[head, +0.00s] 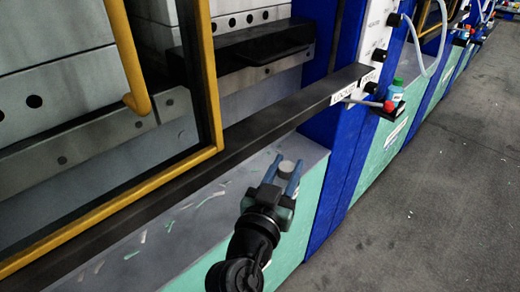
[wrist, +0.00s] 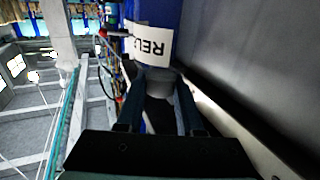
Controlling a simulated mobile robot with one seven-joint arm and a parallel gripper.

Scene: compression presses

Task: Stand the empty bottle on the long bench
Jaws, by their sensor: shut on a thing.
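Small scraps lie on the ledge. A dark rail (head: 290,112) and a yellow-framed press door (head: 213,75) run alongside. A blue column (head: 345,150) stands just right of my gripper. Grey floor (head: 440,190) is clear at right.

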